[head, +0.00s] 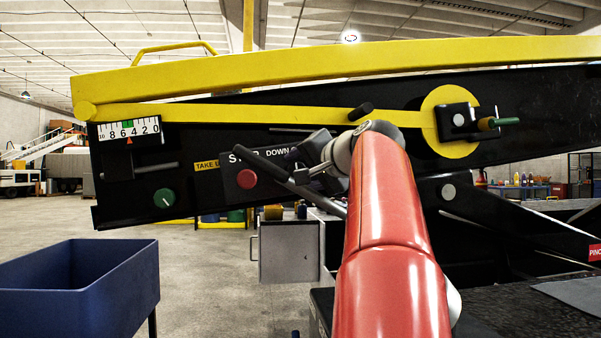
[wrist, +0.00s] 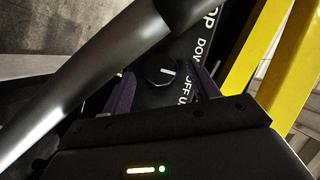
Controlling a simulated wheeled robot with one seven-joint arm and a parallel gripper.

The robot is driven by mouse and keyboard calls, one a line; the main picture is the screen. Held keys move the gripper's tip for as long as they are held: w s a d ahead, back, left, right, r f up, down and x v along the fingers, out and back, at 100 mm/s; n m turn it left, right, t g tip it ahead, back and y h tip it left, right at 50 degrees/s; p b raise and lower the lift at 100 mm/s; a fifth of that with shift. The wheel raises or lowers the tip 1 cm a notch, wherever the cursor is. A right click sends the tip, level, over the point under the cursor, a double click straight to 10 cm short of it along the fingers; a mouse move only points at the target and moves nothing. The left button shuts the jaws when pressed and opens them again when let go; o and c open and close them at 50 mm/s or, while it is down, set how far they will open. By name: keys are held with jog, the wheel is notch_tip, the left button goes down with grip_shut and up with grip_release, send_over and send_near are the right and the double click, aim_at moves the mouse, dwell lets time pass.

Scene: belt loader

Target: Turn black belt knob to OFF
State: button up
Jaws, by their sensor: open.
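The black belt knob (wrist: 158,75) shows in the wrist view, with a white pointer line aimed to the right of the picture. Next to it, white lettering on the black panel reads DOWN, OFF and part of UP; I cannot tell exactly which word the pointer meets. My gripper (wrist: 164,87) is open, with one dark finger on either side of the knob; whether the fingers touch it is unclear. In the head view my gripper (head: 318,160) is at the control panel (head: 229,183), and it hides the knob.
A thick grey bar (wrist: 85,85) crosses close to my gripper in the wrist view. A red stop button (head: 247,179) sits left of my gripper, and a green knob (head: 163,198) lies farther left. A blue bin (head: 105,290) stands at lower left.

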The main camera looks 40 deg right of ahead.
jog(key=v, duration=0.6)
dwell(0.5)
